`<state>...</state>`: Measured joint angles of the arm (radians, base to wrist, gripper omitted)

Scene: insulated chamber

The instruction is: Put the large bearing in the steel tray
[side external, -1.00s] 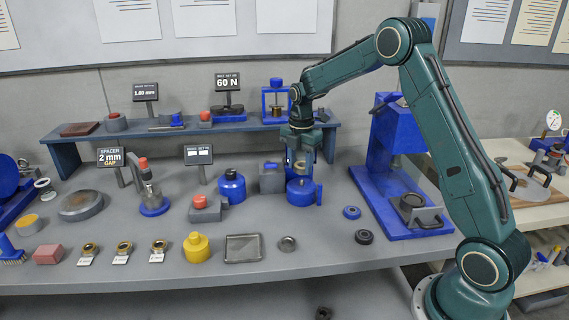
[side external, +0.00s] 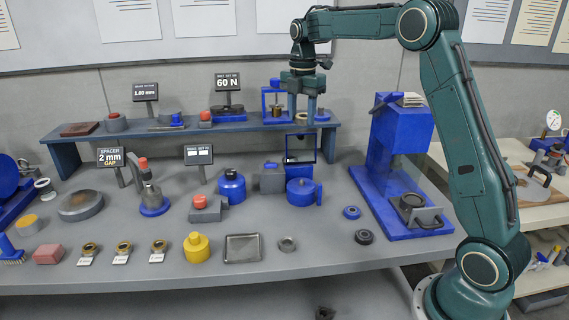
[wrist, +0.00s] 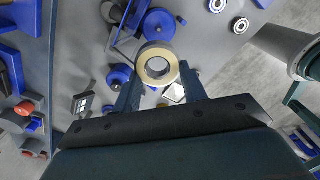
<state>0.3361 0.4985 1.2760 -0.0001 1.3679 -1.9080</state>
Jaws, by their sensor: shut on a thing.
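My gripper (side external: 302,118) is high over the back middle of the bench, fingers pointing down. In the wrist view it is shut on a pale metal ring, the large bearing (wrist: 142,66), held between its fingertips. In the side view the bearing is small and hard to make out between the fingers. The steel tray (side external: 243,235) is a shallow square dish lying flat at the front middle of the bench. It looks empty. My gripper is above, behind and to the right of it. In the wrist view the bearing and fingers hide part of the bench below.
Below my gripper stands a blue fixture with an upright frame (side external: 301,150) and a round blue pot (side external: 301,193). A raised shelf (side external: 70,140) runs along the back. A tall blue press (side external: 400,140) stands right. A yellow bottle (side external: 197,248) and grey ring (side external: 288,244) flank the tray.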

